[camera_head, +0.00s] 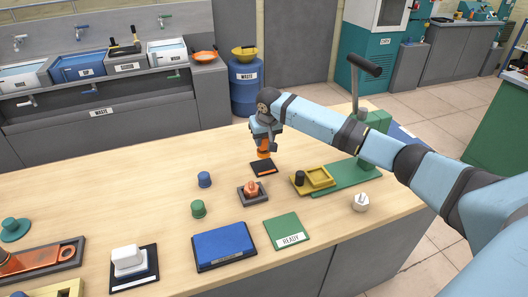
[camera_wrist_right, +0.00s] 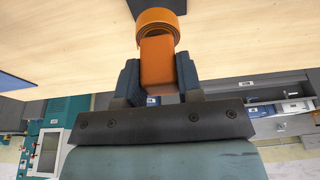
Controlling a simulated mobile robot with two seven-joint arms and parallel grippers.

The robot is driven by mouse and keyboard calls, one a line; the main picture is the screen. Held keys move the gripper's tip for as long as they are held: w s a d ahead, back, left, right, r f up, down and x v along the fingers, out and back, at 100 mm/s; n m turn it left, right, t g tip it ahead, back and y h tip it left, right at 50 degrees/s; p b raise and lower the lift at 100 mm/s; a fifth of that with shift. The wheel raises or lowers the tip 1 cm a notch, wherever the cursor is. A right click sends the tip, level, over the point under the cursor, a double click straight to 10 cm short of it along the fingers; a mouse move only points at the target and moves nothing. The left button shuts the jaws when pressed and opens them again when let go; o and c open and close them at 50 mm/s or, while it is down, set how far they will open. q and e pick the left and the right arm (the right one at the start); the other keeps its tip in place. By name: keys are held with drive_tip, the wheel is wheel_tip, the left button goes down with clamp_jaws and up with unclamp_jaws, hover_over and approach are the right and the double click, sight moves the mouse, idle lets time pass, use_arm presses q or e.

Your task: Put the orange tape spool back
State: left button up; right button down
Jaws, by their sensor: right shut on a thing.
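The orange tape spool (camera_head: 264,153) is in my right gripper (camera_head: 264,139), low over a small black mat (camera_head: 263,168) with an orange mark. I cannot tell whether the spool touches the mat. In the right wrist view the spool (camera_wrist_right: 158,50) shows a round orange roll at its far end and a flat orange part between the two dark fingers of my right gripper (camera_wrist_right: 159,80). The fingers are shut on that flat part. My left gripper is not in view.
Near the mat are a blue knob (camera_head: 204,179), a green knob (camera_head: 198,208) and a dark tray (camera_head: 247,198) with an orange piece. A green press (camera_head: 345,178) with a yellow fixture stands right, partly behind my arm. A green READY mat (camera_head: 280,226) and blue mat (camera_head: 213,252) lie in front.

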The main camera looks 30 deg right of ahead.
sight(264, 151)
wheel_tip(264, 151, down, 4)
drive_tip(key=shift+p, duration=0.65)
drive_tip(key=shift+f, duration=0.55)
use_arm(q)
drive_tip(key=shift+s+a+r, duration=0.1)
use_arm(e)
drive_tip(key=c, duration=0.8)
unclamp_jaws()
drive_tip(key=shift+f, duration=0.15)
